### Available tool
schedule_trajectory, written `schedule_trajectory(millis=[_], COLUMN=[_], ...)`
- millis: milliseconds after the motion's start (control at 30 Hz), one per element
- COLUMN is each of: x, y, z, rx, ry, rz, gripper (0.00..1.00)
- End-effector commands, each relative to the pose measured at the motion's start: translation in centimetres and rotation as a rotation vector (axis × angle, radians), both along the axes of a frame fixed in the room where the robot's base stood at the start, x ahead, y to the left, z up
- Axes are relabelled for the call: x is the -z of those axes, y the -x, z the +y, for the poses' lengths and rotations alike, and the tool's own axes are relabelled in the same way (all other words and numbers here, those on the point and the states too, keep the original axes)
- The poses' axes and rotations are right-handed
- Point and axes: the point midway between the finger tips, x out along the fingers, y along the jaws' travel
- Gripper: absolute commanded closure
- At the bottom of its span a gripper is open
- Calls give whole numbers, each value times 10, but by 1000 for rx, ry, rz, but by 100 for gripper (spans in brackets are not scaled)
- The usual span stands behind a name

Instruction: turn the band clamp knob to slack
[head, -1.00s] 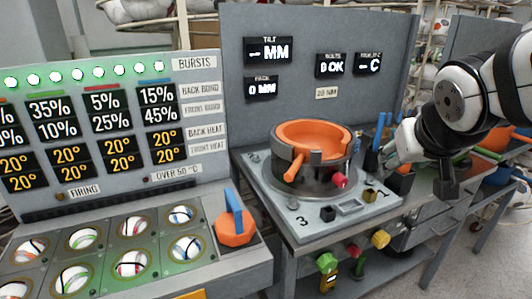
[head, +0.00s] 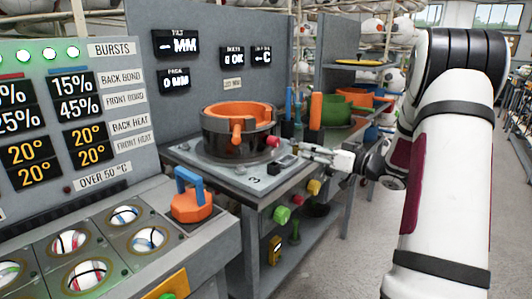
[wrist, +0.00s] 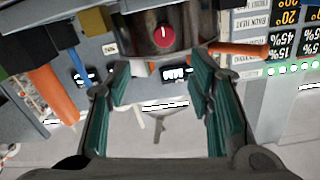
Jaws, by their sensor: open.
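The red band clamp knob (head: 273,141) sticks out from the right side of a dark round band (head: 225,142). In the wrist view the knob (wrist: 165,36) shows face-on with a white pointer line, in front of the dark band (wrist: 140,25). My gripper (head: 303,153) is just right of the knob in the head view and apart from it. In the wrist view my gripper (wrist: 160,82) has its two green-padded fingers wide apart and empty, with the knob beyond the tips and roughly centred between them.
An orange bowl (head: 240,110) with a handle sits in the band on the grey press table (head: 205,168). Orange- and blue-handled tools (head: 316,112) stand behind my gripper. An orange block with a blue handle (head: 191,202) is at the left. Floor at the right is open.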

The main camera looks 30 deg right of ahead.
Motion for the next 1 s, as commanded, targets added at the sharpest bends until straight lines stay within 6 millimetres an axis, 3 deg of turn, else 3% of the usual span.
schedule_trajectory(millis=[133,267,700,1000], x=[5,5,5,5], y=[2,-11,-90,-121], z=[0,5,35,45], rx=[-27,-28,-28,-25], ry=[-25,-24,-23,-23], rz=[-13,-12,-14,-13], gripper=[52,52,52,52])
